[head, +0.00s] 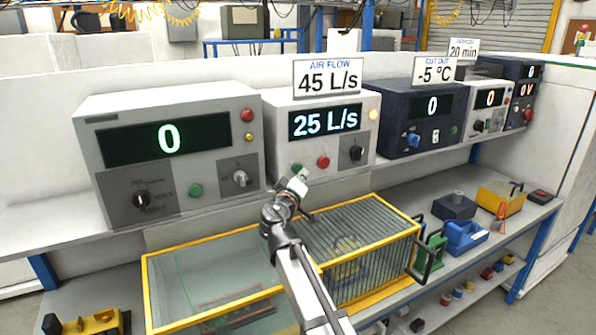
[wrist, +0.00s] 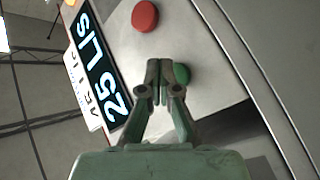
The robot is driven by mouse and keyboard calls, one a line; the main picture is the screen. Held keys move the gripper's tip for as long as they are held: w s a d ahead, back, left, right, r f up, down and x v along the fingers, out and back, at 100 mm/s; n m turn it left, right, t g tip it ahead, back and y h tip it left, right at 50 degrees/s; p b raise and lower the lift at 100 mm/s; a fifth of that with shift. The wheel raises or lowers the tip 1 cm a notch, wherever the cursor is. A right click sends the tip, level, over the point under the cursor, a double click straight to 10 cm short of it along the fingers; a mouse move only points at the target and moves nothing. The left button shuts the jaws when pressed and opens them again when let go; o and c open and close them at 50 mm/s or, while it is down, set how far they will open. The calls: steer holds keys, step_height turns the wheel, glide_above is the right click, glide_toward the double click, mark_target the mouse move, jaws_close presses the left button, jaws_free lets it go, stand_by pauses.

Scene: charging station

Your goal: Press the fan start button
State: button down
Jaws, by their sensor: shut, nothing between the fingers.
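The air flow unit (head: 284,133) is a light grey box on the shelf, its display (head: 325,121) reading "25 L/s". Its front has a green button (head: 297,168), a red button (head: 323,162), a black knob (head: 356,153) and a pale lit lamp (head: 373,114). My gripper (head: 297,186) is shut and empty, just below the green button in the head view. In the wrist view my fingertips (wrist: 158,66) partly cover the green button (wrist: 182,74), and the red button (wrist: 145,16) is clear of them. I cannot tell whether the fingers touch the green button.
A sign (head: 327,77) above the unit reads "AIR FLOW 45 L/s". A grey unit (head: 170,150) showing 0, with its own green button (head: 196,190), stands left; a dark blue unit (head: 428,117) stands right. Yellow-framed cages (head: 365,300) sit below my gripper.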

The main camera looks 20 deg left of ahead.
steer(key=s+d+b, duration=0.1)
steer(key=s+d, duration=0.2)
steer(key=shift+s+d, duration=0.15)
steer(key=shift+d, duration=0.25)
stand_by(0.7)
